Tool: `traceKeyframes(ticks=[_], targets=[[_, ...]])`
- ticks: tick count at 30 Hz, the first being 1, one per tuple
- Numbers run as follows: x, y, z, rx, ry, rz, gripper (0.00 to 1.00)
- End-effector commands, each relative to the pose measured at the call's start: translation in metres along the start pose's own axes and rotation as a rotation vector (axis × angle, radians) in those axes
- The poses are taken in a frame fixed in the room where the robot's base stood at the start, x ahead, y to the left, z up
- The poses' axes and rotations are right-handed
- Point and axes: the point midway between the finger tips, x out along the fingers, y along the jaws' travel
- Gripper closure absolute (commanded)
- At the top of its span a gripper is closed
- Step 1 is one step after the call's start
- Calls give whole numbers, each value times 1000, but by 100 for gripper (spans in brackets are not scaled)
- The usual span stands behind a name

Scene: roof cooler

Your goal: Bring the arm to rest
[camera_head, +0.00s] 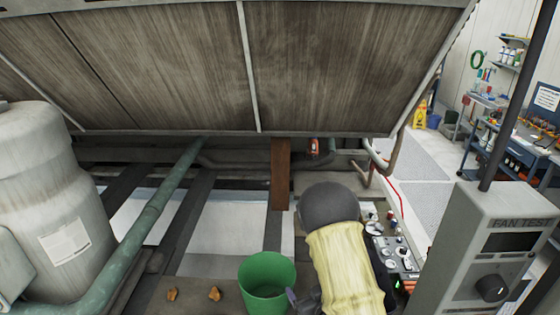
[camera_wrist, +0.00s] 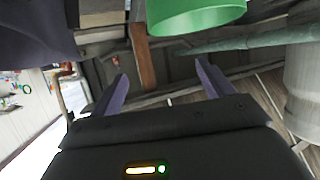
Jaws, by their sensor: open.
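My arm stands in the lower middle of the head view, with a dark rounded joint and a yellow-covered link. My gripper (camera_wrist: 158,85) shows in the wrist view with its two purple fingers spread wide apart and nothing held between them. In the head view, only a small purple part of my gripper (camera_head: 291,297) shows, low beside the green bucket (camera_head: 267,275); most of it is hidden by my arm or the frame edge. The bucket also shows in the wrist view (camera_wrist: 195,14), beyond the fingers. I cannot tell whether finger and bucket touch.
A tilted brown finned panel (camera_head: 190,65) spans the top. A grey tank (camera_head: 45,190) and green pipe (camera_head: 150,215) are at left. Two small brown pieces (camera_head: 214,294) lie left of the bucket.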

Motion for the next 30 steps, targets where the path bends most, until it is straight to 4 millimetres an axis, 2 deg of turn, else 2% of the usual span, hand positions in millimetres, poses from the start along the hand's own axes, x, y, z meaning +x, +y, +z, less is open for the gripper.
traceKeyframes(ticks=[7,14,23,30], targets=[[-7,25,4,35,-190,96,20],[-32,40,8,88,-374,162,20],[-84,44,15,175,-618,212,20],[-140,33,20,252,-809,220,20]])
